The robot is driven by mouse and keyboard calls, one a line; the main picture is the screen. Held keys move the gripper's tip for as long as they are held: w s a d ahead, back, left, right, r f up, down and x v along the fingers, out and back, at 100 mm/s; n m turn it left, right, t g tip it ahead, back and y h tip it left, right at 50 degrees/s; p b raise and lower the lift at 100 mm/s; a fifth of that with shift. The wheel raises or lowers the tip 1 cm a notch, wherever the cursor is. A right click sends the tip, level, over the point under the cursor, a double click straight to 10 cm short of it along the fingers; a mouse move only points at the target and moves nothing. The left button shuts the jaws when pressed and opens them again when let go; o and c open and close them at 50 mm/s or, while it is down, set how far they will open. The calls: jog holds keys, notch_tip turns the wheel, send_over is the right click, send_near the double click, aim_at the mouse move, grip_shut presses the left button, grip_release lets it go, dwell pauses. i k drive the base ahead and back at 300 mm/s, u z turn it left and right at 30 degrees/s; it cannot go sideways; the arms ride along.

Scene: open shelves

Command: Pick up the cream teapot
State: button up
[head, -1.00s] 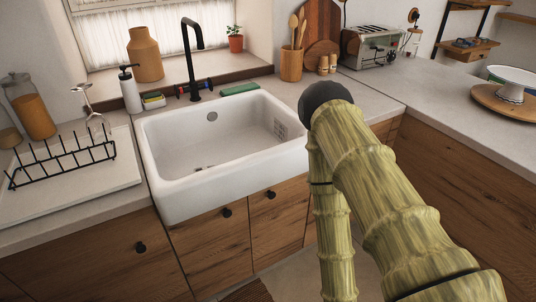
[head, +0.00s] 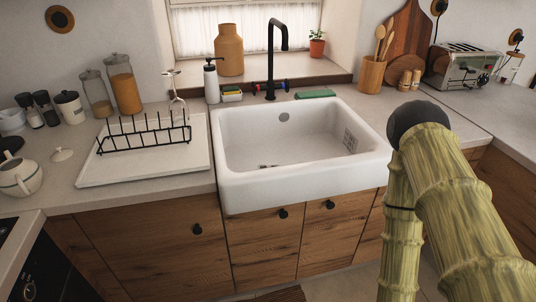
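A cream teapot (head: 20,177) with a thin dark band stands on the counter at the far left of the head view. Its left side is cut by the picture's edge. A small cream lid (head: 62,154) lies apart from it on the counter, to its upper right. My gripper is not visible; only my bamboo-textured arm links show at the right, well away from the teapot.
A black dish rack (head: 145,137) stands on a white drainboard (head: 150,168) right of the teapot, then the white sink (head: 300,185). Glass jars (head: 124,85) and canisters (head: 68,108) stand behind. A dark stove edge (head: 20,240) lies in front at left.

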aim_at(20, 176)
jog(key=u, duration=3.45)
jog(key=k, duration=1.1)
jog(key=z, duration=1.55)
jog(key=i, duration=0.5)
